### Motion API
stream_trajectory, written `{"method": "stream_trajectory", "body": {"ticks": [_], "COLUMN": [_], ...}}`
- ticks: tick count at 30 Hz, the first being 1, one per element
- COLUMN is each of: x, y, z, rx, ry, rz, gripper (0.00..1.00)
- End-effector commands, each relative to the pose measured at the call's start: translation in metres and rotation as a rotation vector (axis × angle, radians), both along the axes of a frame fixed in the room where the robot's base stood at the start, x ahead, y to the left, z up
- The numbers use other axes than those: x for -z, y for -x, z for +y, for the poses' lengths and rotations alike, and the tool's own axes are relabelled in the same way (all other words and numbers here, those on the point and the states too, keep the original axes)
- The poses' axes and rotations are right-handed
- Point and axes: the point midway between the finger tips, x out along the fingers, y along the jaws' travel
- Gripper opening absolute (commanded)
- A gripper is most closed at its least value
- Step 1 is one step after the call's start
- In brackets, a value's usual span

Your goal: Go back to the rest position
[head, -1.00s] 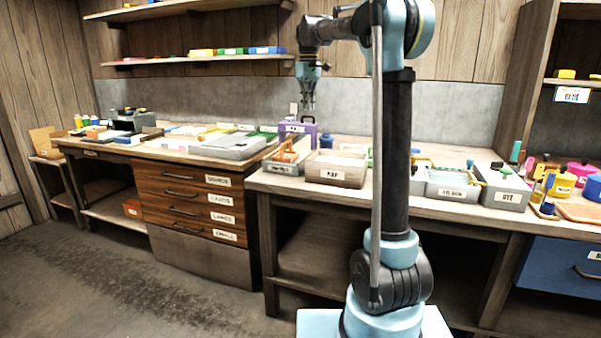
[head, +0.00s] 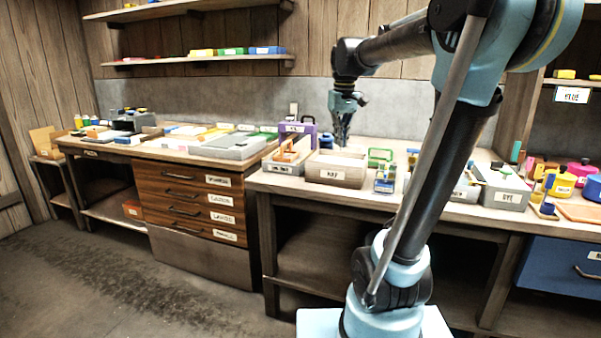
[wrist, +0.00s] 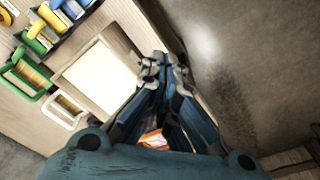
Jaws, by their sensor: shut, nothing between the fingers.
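My gripper (head: 342,138) points down above the back of the bench, behind the wooden box with a label (head: 336,170) and right of the purple case (head: 297,130). In the wrist view my gripper (wrist: 160,66) has its fingers drawn together with nothing between them. The box with its pale inside (wrist: 103,77) lies left of the fingers there. My fingers are apart from it in that view.
The workbench (head: 262,180) carries several bins and boxes, among them a grey labelled bin (head: 507,190) and a green frame (head: 380,156). A drawer cabinet (head: 190,205) stands left of it. A shelf (head: 190,60) hangs on the back wall. The floor at front left is clear.

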Motion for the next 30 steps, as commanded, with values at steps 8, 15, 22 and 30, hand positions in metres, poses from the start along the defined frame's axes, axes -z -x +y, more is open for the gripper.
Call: {"method": "stream_trajectory", "body": {"ticks": [8, 15, 22, 30], "x": [0.060, 0.121, 0.187, 0.243], "y": [0.076, 0.137, 0.191, 0.229], "z": [-0.026, -0.042, -0.054, -0.060], "rx": [0.107, 0.198, 0.285, 0.353], "ry": [-0.010, -0.020, -0.029, -0.037], "rz": [-0.030, -0.056, -0.080, -0.100], "gripper": [0.00, 0.00, 0.00, 0.00]}}
